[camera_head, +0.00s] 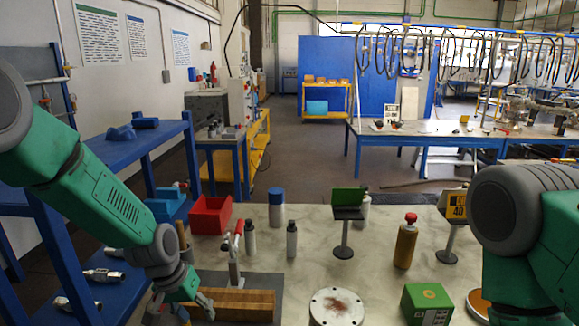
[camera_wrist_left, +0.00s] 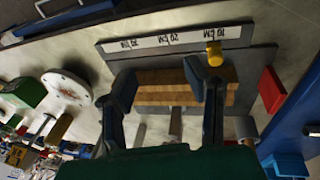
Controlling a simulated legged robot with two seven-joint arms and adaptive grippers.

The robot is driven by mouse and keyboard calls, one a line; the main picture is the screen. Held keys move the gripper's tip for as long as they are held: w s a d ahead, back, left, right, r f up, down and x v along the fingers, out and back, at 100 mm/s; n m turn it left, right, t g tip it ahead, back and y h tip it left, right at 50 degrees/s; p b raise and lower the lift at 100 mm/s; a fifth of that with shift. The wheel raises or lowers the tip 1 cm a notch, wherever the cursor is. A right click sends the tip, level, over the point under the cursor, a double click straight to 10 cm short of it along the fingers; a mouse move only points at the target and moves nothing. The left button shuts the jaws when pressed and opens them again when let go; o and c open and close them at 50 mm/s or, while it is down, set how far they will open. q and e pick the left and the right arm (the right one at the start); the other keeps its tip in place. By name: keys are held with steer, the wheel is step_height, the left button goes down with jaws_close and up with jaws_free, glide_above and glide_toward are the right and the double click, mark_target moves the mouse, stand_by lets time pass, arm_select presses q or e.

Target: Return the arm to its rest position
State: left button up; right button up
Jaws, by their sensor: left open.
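My left gripper (camera_head: 187,302) is low at the left front of the table, by the left end of a wooden block (camera_head: 238,305) on a grey plate. In the left wrist view, my left gripper (camera_wrist_left: 158,85) has its two dark fingers spread apart, with nothing held between them. The wooden block (camera_wrist_left: 165,97) shows beyond and between the fingers; contact cannot be told. A white flanged disc (camera_head: 336,308) stands right of the block, and it also shows in the left wrist view (camera_wrist_left: 66,87). My right arm enters at the right edge; its gripper is out of view.
A red-handled clamp (camera_head: 234,250) stands behind the block. A red bin (camera_head: 210,214), a blue-capped bottle (camera_head: 276,212), a red-capped amber bottle (camera_head: 405,246) and a green box (camera_head: 427,304) stand around the table. A blue shelf (camera_head: 135,155) is close on the left.

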arm_select(q)
steer(key=s+a+f+y+b, duration=0.1)
steer(key=s+a+f+b, duration=0.15)
steer(key=s+f, duration=0.65)
steer(key=s+a+f+b, duration=0.1)
steer(key=s+f+b, duration=0.2)
steer(key=s+f, duration=0.6)
steer(key=s+a+f+b, duration=0.1)
steer(key=s+a+f, duration=0.1)
steer(key=s, duration=0.6)
steer(key=s+a+f+y+b, duration=0.1)
steer(key=s+a+f+b, duration=0.1)
steer(key=s, duration=0.6)
steer(key=shift+s+a+f+g, duration=0.15)
steer(key=shift+s+f+g, duration=0.1)
steer(key=shift+s+g, duration=0.15)
arm_select(e)
step_height(320, 180, down, 9)
steer(key=shift+s, duration=0.15)
arm_select(q)
steer(key=shift+w, duration=0.2)
arm_select(e)
steer(key=shift+f, duration=0.1)
arm_select(q)
steer(key=shift+c, duration=1)
arm_select(e)
steer(key=shift+c, duration=0.7)
steer(key=shift+s+d, duration=0.1)
steer(key=shift+s, duration=0.05)
